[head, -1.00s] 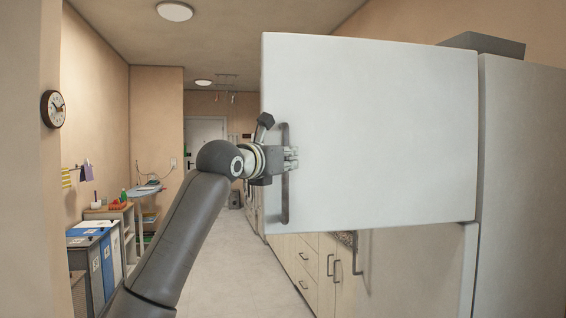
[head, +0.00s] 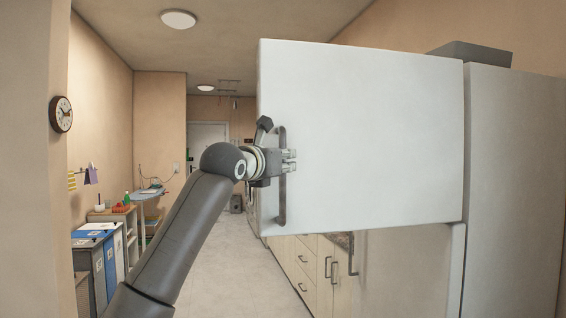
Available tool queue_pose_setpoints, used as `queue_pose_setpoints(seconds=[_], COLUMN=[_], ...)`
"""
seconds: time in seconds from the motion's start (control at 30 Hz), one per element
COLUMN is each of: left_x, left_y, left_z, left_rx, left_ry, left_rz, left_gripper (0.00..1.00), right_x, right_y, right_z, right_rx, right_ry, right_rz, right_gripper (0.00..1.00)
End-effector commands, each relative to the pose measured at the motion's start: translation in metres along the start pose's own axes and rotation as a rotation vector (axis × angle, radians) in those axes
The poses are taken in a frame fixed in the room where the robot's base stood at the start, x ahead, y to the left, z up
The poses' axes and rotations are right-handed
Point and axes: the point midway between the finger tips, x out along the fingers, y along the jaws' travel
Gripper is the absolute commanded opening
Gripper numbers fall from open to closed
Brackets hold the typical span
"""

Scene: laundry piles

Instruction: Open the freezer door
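The freezer door (head: 375,140) is the large pale upper door. It stands swung out from the fridge body, hinged on its right side, with its outer face towards me. Its dark vertical handle (head: 282,205) is near the left edge. The freezer's inside is hidden behind the door.
The lower fridge door (head: 405,270) below is closed, and the tall pale side (head: 515,190) fills the right. Drawer cabinets (head: 305,262) line the right wall. Bins (head: 97,255) and a shelf stand at left. The floor (head: 225,265) between is clear.

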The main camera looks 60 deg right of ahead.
Motion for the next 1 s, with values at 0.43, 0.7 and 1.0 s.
queue_pose_setpoints(seconds=[0.43, 0.7, 1.0], left_x=[0.000, 0.000, 0.000], left_y=[-0.002, -0.001, -0.001], left_z=[0.010, 0.008, 0.007], left_rx=[-0.001, -0.001, -0.001], left_ry=[-0.015, -0.012, -0.010], left_rz=[-0.003, -0.002, -0.001], left_gripper=[0.40, 0.40, 0.40], right_x=[-0.004, -0.053, -0.107], right_y=[0.000, 0.001, 0.001], right_z=[-0.002, -0.002, -0.002], right_rx=[-0.002, -0.001, -0.002], right_ry=[0.004, 0.003, 0.004], right_rz=[-0.002, 0.002, 0.001], right_gripper=[0.37, 0.37, 0.37])
